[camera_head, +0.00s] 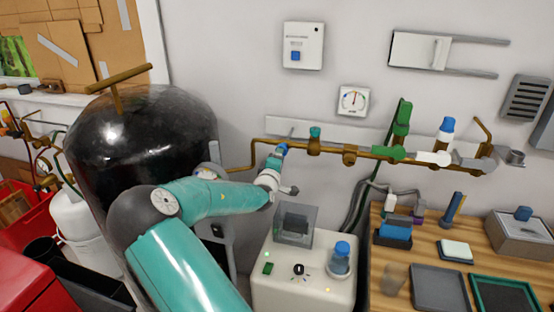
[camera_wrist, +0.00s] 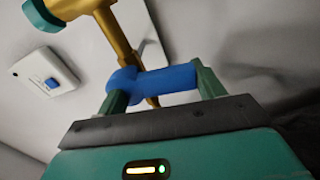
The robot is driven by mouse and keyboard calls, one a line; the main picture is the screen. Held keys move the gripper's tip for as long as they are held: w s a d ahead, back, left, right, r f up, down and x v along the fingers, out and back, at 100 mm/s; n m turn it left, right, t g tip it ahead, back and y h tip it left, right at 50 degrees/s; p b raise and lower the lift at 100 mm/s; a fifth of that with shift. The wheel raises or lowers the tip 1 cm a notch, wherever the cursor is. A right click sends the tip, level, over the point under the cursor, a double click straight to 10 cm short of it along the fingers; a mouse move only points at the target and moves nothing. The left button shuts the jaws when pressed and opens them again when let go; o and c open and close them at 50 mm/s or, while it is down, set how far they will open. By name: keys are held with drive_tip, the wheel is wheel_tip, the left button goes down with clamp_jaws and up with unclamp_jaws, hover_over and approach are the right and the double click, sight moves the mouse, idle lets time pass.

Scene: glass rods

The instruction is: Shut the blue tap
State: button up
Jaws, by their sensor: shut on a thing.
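The blue tap (camera_head: 281,149) sits at the left end of the brass pipe (camera_head: 265,142) on the wall. In the wrist view the tap's blue handle (camera_wrist: 168,79) lies crosswise between the two green fingers of my gripper (camera_wrist: 161,88). My gripper (camera_head: 275,166) is shut on this handle, one finger at each end. The brass stem (camera_wrist: 120,40) runs up from behind the handle. In the head view my wrist covers part of the tap, so the handle's exact angle is hard to tell there.
A teal-topped valve (camera_head: 315,133) is just right of the tap, with green (camera_head: 402,118) and blue-capped (camera_head: 446,128) fittings farther along. A white machine (camera_head: 303,275) stands below. A black tank (camera_head: 140,135) is at left. A wooden table (camera_head: 398,215) with trays is at right.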

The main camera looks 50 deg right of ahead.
drive_tip(key=shift+s+d+n, duration=0.1)
drive_tip(key=shift+s+n, duration=0.15)
drive_tip(key=shift+n, duration=0.55)
drive_tip(key=o, duration=1.4)
drive_tip(key=v, duration=1.3)
drive_tip(key=shift+s+a, duration=0.3)
